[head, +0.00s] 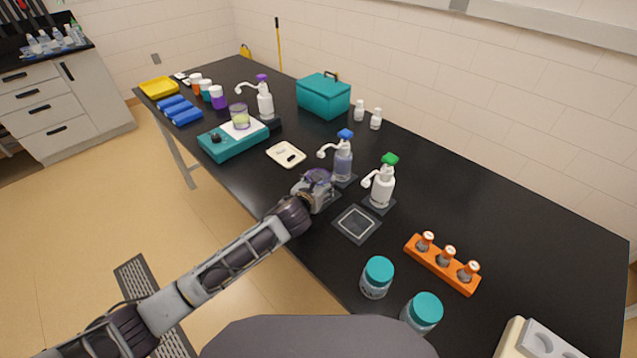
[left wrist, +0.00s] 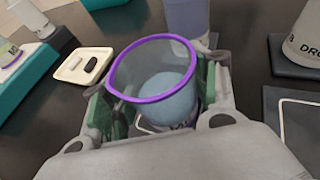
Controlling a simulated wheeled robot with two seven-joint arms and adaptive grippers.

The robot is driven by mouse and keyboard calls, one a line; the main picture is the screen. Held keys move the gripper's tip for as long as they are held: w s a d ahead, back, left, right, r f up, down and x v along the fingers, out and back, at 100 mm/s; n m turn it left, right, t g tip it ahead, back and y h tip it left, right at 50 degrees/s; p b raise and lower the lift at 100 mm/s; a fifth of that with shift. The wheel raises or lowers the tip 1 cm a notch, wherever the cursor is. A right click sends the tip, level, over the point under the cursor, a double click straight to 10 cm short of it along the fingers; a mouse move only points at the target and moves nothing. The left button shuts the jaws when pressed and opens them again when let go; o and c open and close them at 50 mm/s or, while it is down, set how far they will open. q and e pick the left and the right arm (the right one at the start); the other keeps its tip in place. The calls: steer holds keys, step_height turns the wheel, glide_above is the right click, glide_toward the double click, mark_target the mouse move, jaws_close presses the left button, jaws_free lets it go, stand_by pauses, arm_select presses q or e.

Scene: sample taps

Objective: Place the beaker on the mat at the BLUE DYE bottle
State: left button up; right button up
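My left gripper (head: 318,186) is around a clear beaker (left wrist: 150,80) with a purple rim, its fingers on both sides of the glass. The beaker is upright with pale blue-grey contents. It stands in front of the blue-topped pump bottle (head: 343,160), whose body is bluish; its label is not readable. The bottle's lower body shows behind the beaker in the left wrist view (left wrist: 190,18). Part of a white-outlined mat (left wrist: 145,127) shows beneath the beaker; whether they touch is hidden. My right gripper is not in view.
A green-topped pump bottle (head: 382,186) and an empty dark mat (head: 357,224) are right of the gripper. A small white tray (head: 286,154) lies to the left, with a teal device (head: 228,144) beyond. Teal-lidded jars (head: 377,277) and an orange rack (head: 442,266) are nearer.

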arm_select(q)
steer(key=shift+o, duration=1.4)
steer(key=shift+r, duration=0.15)
steer(key=v, duration=1.2)
